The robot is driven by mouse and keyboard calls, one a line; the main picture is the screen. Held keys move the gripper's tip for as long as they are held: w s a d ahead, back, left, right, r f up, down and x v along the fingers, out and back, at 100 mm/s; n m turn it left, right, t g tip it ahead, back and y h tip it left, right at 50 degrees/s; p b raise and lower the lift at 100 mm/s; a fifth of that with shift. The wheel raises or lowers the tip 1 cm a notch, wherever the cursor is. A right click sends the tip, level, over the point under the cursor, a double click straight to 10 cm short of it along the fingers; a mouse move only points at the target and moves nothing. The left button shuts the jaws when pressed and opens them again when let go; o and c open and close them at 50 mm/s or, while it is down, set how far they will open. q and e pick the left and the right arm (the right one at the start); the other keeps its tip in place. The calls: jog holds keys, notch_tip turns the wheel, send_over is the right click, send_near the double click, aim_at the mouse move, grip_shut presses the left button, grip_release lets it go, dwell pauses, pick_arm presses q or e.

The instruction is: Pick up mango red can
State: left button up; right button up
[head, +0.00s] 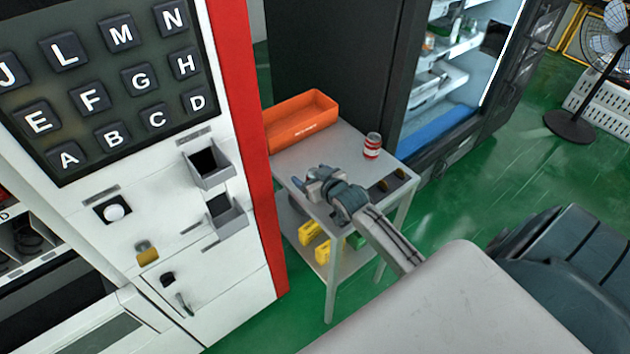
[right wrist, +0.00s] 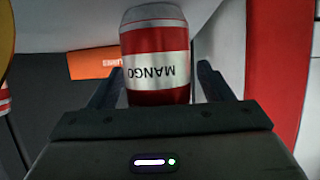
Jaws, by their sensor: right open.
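The mango can (right wrist: 157,60) is red with a silver band reading "MANGO", upside down in the right wrist view. It stands between the two fingers of my right gripper (head: 311,178), with a visible gap on either side. The gripper is open, low over the small grey table in the head view; I cannot make out the mango can there. Another red and white can (head: 372,146) stands upright on the table, to the right of the gripper; its label is too small to read. My left gripper is not in view.
An orange bin (head: 301,131) sits at the back of the grey table (head: 338,150). A white and red vending machine (head: 262,190) rises close on the left. A dark open fridge (head: 330,60) stands behind. Yellow items (head: 309,232) lie on the lower shelf.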

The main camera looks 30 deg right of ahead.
jog(key=shift+w, duration=0.15)
jog(key=c, duration=1.1)
jog(key=shift+c, duration=0.2)
